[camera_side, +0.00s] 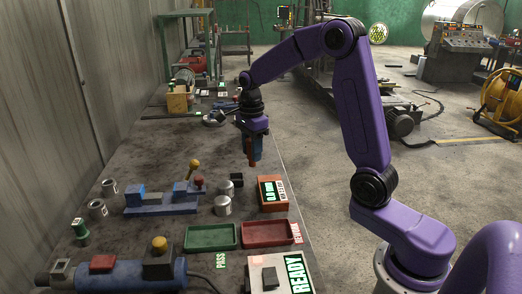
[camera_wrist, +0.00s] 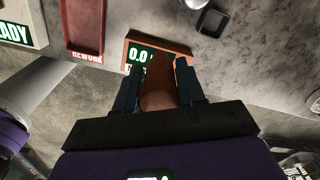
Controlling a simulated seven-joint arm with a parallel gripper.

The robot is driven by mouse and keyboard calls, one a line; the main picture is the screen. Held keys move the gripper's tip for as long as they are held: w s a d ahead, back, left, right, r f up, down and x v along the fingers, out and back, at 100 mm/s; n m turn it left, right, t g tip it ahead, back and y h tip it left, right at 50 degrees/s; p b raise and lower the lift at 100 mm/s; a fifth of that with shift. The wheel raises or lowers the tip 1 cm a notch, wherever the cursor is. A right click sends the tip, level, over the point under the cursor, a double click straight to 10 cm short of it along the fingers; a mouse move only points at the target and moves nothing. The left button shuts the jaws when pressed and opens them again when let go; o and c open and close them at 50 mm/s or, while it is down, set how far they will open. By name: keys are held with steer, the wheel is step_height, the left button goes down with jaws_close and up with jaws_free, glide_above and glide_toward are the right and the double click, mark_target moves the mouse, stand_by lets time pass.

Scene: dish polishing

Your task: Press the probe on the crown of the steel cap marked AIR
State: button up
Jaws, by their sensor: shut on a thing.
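My gripper (camera_side: 254,148) is shut on a reddish-brown probe (camera_side: 252,163), whose tip points down in the air above the bench. In the wrist view my gripper (camera_wrist: 157,86) has its blue fingers on both sides of the probe (camera_wrist: 158,100). Two steel caps stand nearer the side camera than the gripper: one in front (camera_side: 222,206) and one behind it (camera_side: 223,187). Part of a round steel piece (camera_wrist: 196,3) shows at the top edge of the wrist view. I cannot read AIR on any cap. The probe is apart from the caps.
An orange gauge box (camera_side: 273,205) reads 0.0. It also shows beyond the probe in the wrist view (camera_wrist: 180,48). Green (camera_side: 211,247) and red (camera_side: 268,244) trays, a READY box (camera_side: 262,262) and a blue vise-like fixture (camera_side: 160,209) stand nearby. A small black block (camera_side: 236,179) sits beside the caps.

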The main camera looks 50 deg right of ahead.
steer(key=shift+w+a+f, duration=0.6)
steer(key=shift+w+f, duration=0.55)
steer(key=shift+w, duration=0.3)
steer(key=shift+w+a+f, duration=0.55)
steer(key=shift+w+f, duration=0.55)
steer(key=shift+w, duration=0.3)
steer(key=shift+w+a+f, duration=0.6)
steer(key=shift+w+f, duration=0.55)
steer(key=shift+w, duration=0.3)
steer(key=shift+f, duration=0.8)
step_height(320, 180, up, 6)
stand_by(0.7)
